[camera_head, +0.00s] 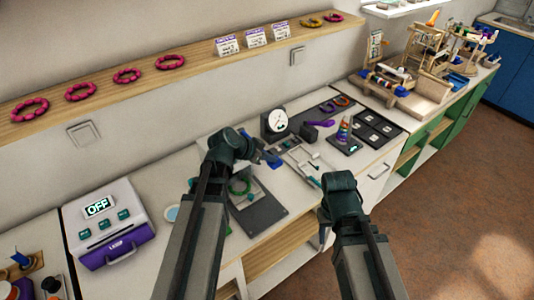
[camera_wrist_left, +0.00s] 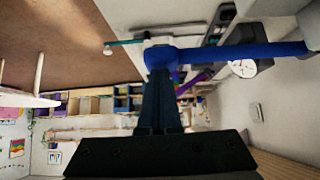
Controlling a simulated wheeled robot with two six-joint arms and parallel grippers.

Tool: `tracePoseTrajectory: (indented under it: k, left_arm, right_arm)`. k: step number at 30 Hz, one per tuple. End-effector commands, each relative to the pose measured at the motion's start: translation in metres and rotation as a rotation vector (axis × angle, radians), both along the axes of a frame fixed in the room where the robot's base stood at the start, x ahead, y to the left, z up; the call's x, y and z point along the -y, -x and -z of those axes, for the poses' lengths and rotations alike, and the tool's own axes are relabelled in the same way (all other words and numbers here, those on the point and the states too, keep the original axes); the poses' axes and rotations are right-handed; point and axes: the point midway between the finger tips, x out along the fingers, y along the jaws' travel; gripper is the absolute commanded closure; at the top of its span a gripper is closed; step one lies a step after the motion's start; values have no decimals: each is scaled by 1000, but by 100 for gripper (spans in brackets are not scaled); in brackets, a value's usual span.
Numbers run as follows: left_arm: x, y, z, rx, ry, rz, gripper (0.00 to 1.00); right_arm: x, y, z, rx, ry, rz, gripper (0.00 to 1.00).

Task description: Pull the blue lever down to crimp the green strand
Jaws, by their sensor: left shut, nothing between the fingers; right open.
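The blue lever (camera_head: 273,161) stands at the back of a dark crimping board (camera_head: 262,219). In the left wrist view the lever (camera_wrist_left: 235,51) is a long blue bar across the top, with its tip toward the middle. My right gripper (camera_head: 327,212) is open and empty, over the counter's front edge.
A white machine with an OFF display (camera_head: 110,215) stands at the left. A round dial (camera_head: 277,121), a coloured ring stack (camera_head: 344,130) and a dark tray (camera_head: 377,127) stand to the right. A shelf (camera_head: 190,60) with pink rings runs above the counter.

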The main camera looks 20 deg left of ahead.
Motion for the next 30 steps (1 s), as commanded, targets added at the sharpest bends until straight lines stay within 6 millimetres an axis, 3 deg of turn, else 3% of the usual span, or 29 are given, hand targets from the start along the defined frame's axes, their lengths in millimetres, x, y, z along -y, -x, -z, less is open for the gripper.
tracePoseTrajectory:
  k: [1, 3, 12, 30]
  left_arm:
    - [2, 3, 17, 13, -18, 3, 100]
    - [1, 2, 28, 20, -29, 2, 100]
    - [1, 1, 57, 18, -26, 2, 100]
    - [0, 1, 69, 13, -28, 3, 100]
  right_arm:
    - [0, 0, 17, 0, 0, 0, 50]
    - [0, 0, 27, 0, 0, 0, 50]
    - [0, 0, 57, 0, 0, 0, 50]
    - [0, 0, 68, 0, 0, 0, 50]
